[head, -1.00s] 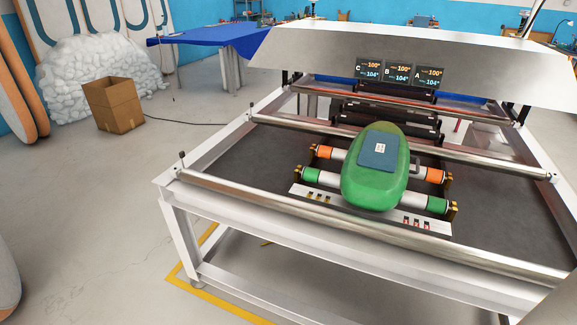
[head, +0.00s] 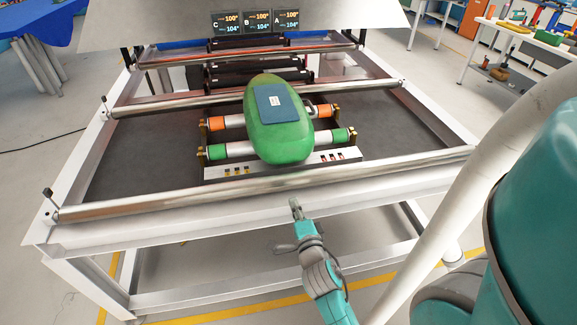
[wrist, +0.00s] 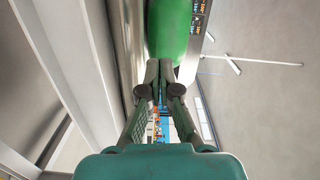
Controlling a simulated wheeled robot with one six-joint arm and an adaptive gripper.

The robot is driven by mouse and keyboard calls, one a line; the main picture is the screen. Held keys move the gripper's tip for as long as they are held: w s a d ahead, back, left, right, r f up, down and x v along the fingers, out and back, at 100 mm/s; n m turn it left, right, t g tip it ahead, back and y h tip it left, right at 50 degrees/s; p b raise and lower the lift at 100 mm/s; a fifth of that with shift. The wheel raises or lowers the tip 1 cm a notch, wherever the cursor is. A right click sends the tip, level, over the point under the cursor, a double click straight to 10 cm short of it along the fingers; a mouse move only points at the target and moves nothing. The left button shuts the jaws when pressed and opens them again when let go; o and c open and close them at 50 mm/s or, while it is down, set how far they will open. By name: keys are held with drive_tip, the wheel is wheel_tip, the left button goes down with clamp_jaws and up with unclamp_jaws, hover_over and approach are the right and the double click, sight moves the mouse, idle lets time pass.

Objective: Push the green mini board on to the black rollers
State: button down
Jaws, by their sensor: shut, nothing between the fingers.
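The green mini board (head: 280,135), with a blue pad on top, lies across the orange-and-white and green-and-white rollers (head: 226,152) on the machine bed. Its far end points towards the black rollers (head: 258,75), which sit behind the middle steel bar under the hood. My gripper (head: 296,203) is shut and empty, in front of the machine's near steel bar, apart from the board's near end. In the wrist view the closed fingertips (wrist: 159,68) show just below the green board (wrist: 169,30) in the picture.
The near steel bar (head: 270,195) runs across the front of the frame, between my gripper and the board. Another steel bar (head: 170,103) crosses beyond the coloured rollers. A hood with displays (head: 256,22) hangs over the back. Dark bed (head: 130,160) lies bare to the left.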

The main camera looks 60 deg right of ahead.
drive_tip(key=d+m, duration=0.1)
drive_tip(key=d, duration=0.2)
approach(287, 160)
drive_tip(key=shift+m+g+h, duration=0.3)
drive_tip(key=shift+h, duration=0.1)
drive_tip(key=x, duration=0.7)
drive_tip(key=shift+w+a, duration=0.15)
drive_tip(key=shift+w, duration=0.15)
